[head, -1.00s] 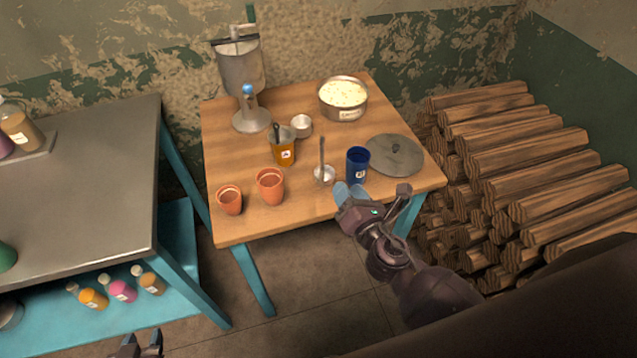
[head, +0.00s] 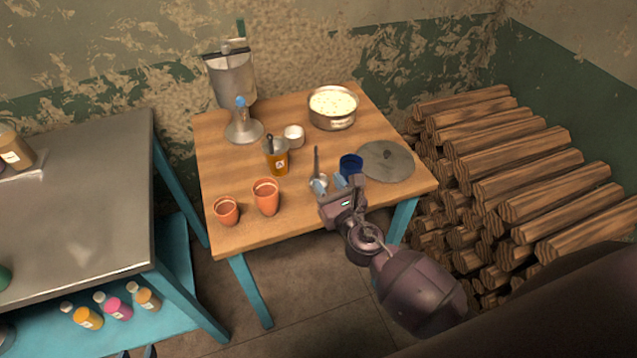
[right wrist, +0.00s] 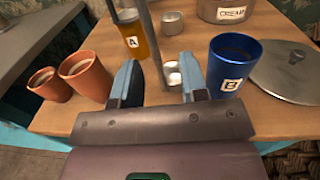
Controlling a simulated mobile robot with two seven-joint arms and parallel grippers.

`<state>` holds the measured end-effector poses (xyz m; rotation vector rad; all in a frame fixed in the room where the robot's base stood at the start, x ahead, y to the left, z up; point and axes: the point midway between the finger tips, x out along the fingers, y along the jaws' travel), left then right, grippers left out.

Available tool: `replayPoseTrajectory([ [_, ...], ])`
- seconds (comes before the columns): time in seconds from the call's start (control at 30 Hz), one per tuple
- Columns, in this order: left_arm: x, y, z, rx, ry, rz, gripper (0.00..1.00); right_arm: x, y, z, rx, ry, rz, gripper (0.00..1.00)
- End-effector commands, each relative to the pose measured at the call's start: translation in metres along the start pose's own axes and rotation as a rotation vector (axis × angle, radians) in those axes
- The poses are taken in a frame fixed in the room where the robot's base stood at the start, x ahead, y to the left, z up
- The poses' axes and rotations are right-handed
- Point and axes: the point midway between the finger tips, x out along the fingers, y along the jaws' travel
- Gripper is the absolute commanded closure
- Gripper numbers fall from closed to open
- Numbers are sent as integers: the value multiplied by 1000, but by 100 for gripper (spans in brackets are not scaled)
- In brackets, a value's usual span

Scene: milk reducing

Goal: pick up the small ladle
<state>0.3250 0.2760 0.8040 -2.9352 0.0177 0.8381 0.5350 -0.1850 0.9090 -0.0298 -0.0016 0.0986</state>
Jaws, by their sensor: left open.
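The small metal ladle (head: 317,163) stands on the wooden table with its thin handle up. Its round bowl (right wrist: 174,76) shows in the right wrist view between my blue fingertips, slightly beyond them. My right gripper (head: 330,184) is open and empty at the table's front side, its fingers pointing at the ladle. In the head view its fingertips partly cover the ladle's bowl; contact cannot be told. My left gripper (head: 138,354) is open, with only its tips at the bottom edge of the head view.
A blue cup marked B (right wrist: 234,67) stands close right of my right gripper. An amber cup marked A (head: 277,160), a small metal cup (head: 294,136) and a cream pot (head: 332,110) stand behind. Terracotta cups (head: 266,197) are left; a round lid (head: 386,162) lies right.

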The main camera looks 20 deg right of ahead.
Motion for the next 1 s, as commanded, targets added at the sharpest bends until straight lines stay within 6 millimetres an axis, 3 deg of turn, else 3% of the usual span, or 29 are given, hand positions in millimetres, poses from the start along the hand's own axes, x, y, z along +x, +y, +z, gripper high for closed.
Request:
replayPoseTrajectory([
  [0.4,-1,-1,-1,3,0,-1,57,47,8,2,1,-1,1,60],
  [0.7,-1,-2,-1,3,-1,-1,57,51,8,2,1,1,0,60],
  [1.0,-1,-2,-1,3,-1,-1,57,51,8,2,1,0,0,100],
])
